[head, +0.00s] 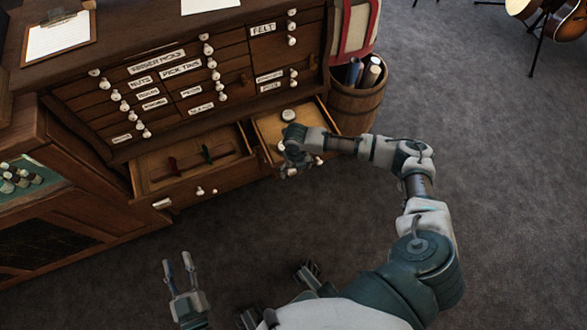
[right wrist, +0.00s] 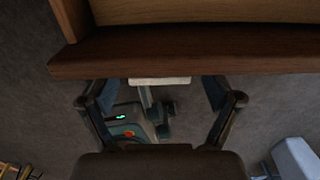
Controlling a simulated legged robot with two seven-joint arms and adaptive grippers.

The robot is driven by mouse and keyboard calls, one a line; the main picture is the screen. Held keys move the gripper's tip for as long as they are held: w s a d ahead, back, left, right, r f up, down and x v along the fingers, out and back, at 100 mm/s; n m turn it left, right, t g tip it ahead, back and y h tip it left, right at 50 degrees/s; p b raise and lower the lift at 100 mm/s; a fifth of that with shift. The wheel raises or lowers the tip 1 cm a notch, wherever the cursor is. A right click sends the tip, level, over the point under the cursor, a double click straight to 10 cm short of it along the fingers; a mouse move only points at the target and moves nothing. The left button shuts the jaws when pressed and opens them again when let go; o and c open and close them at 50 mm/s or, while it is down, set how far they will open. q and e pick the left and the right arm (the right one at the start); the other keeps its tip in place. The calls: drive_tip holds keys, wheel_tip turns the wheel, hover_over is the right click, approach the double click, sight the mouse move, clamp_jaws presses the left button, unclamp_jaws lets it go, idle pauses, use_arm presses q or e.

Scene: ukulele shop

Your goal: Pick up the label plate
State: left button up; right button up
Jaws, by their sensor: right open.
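A pale, flat plate (right wrist: 160,81), apparently a label plate, sticks out under the front edge of the open right drawer (head: 268,127) in the right wrist view. My right gripper (head: 291,164) is at that drawer's front. In the right wrist view my right gripper (right wrist: 160,97) is open, with one finger on each side of the plate and gaps between. In the head view my gripper hides this plate. A similar pale plate (head: 162,203) is on the front of the open left drawer (head: 147,186). My left gripper (head: 178,262) is open and empty, low over the floor.
A round pale-topped tin (head: 288,115) is in the right drawer. Small red and green items lie in the left drawer. The cabinet (head: 120,80) has many labelled small drawers. A wooden barrel (head: 355,105) stands right of it. The carpet (head: 500,200) at right is clear.

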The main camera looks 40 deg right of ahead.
drive_tip(key=c, duration=1.1)
drive_tip(key=shift+r, duration=0.1)
